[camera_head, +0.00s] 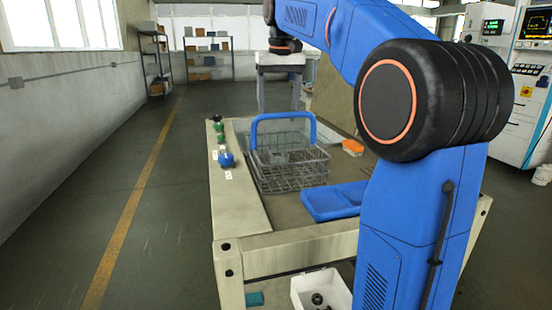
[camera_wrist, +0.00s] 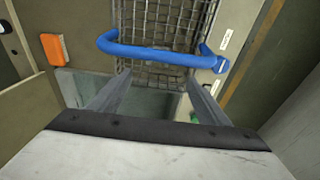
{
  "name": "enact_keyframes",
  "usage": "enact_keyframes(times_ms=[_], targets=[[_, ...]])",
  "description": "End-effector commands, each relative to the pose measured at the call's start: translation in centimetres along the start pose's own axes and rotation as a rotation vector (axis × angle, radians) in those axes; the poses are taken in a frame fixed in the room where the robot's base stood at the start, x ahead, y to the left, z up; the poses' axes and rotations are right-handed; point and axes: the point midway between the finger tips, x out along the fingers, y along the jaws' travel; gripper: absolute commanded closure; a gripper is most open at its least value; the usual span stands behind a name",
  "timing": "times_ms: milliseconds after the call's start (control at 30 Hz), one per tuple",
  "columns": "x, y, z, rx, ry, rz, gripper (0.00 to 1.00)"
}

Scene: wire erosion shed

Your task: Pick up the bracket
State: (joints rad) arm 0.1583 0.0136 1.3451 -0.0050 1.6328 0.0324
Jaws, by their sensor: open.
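I cannot clearly pick out the bracket in either view. A grey shape (camera_head: 279,157) shows through the mesh inside the wire basket (camera_head: 292,185), but I cannot tell what it is. The basket has a raised blue handle (camera_head: 283,117). My gripper (camera_head: 279,106) points down at the far end of the bench, beyond the basket. In the wrist view my gripper (camera_wrist: 160,80) is open, with nothing seen between its two fingers. The handle (camera_wrist: 155,53) and basket mesh (camera_wrist: 165,18) lie ahead of the fingertips there.
A blue tray (camera_head: 333,200) and an orange block (camera_head: 353,146) lie right of the basket. The orange block also shows in the wrist view (camera_wrist: 53,49). Blue and green knobs (camera_head: 226,159) stand on the left rim. A white bin (camera_head: 321,290) is below. The left aisle is clear.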

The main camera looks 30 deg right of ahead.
Motion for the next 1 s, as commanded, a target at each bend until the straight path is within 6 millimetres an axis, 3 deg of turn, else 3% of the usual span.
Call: enact_keyframes(times_ms=[400, 767, 1000], targets=[[7.5, 0.0, 0.1, 0.000, -0.003, 0.000, 0.30], [10.3, 0.1, 0.1, 0.000, -0.002, 0.000, 0.30], [13.4, 0.5, 0.3, 0.000, -0.003, 0.000, 0.30]])
